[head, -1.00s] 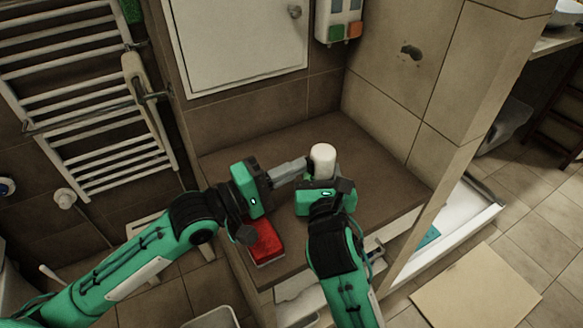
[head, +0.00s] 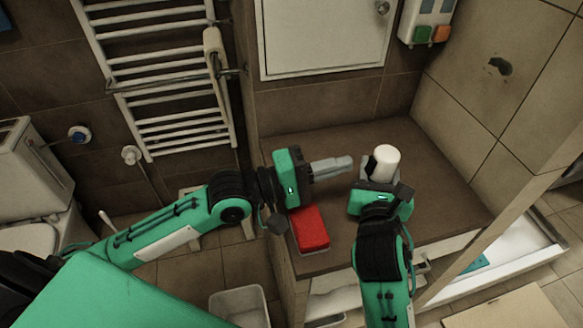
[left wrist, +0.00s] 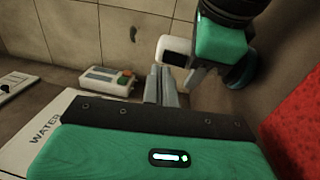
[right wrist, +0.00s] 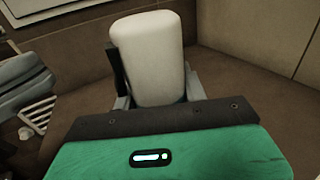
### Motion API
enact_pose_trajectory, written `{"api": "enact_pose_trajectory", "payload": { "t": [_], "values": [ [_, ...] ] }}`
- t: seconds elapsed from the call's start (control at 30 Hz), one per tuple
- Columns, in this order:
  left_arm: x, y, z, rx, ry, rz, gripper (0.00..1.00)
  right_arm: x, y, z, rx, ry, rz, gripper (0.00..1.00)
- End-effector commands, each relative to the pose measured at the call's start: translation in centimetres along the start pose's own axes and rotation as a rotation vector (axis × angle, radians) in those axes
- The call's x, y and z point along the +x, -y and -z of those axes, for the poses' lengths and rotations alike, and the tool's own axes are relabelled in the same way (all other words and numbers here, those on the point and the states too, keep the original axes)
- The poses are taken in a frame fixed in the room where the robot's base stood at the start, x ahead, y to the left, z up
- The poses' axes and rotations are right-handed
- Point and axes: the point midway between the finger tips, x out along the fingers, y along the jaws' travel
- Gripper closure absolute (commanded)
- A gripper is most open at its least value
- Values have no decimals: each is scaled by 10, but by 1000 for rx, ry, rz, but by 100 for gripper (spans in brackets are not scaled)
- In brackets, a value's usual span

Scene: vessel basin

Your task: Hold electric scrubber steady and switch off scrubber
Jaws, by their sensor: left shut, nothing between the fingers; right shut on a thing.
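The electric scrubber (head: 385,163) shows as a white, rounded cylinder standing about upright above the brown ledge. It also shows close up in the right wrist view (right wrist: 150,60) and partly in the left wrist view (left wrist: 174,50). My right gripper (head: 374,174) is shut on it, with the fingers at its sides. My left gripper (head: 347,163) is shut and empty. Its grey fingers point toward the scrubber from the left, with a small gap between. The scrubber's lower part is hidden by my right gripper, and I cannot make out a switch.
A red block-like item (head: 312,229) lies on the ledge (head: 440,205) below my left gripper. A wall box with green and orange buttons (head: 427,22) hangs behind, beside a white cabinet door (head: 320,35). A towel radiator (head: 165,80) is at left. The ledge's right side is free.

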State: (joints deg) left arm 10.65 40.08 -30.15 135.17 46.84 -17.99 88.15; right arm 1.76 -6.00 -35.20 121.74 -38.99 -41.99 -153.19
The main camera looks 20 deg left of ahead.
Motion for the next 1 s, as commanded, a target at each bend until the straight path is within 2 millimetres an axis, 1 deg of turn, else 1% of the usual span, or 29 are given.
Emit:
{"api": "enact_pose_trajectory", "payload": {
  "t": [0.03,0.2,0.5,0.73,1.0],
  "values": [
    [-9,0,0,1,-1,4,100,0,1,0,0,1,1,88],
    [-34,-7,0,1,-1,5,100,0,1,-1,0,2,3,88],
    [-70,-16,0,1,0,6,100,0,2,-2,0,3,4,88],
    [-88,-20,0,0,-1,4,100,0,2,-2,0,3,4,88],
    [-94,-23,0,-1,0,1,100,0,2,-2,0,3,4,88]
  ]
}}
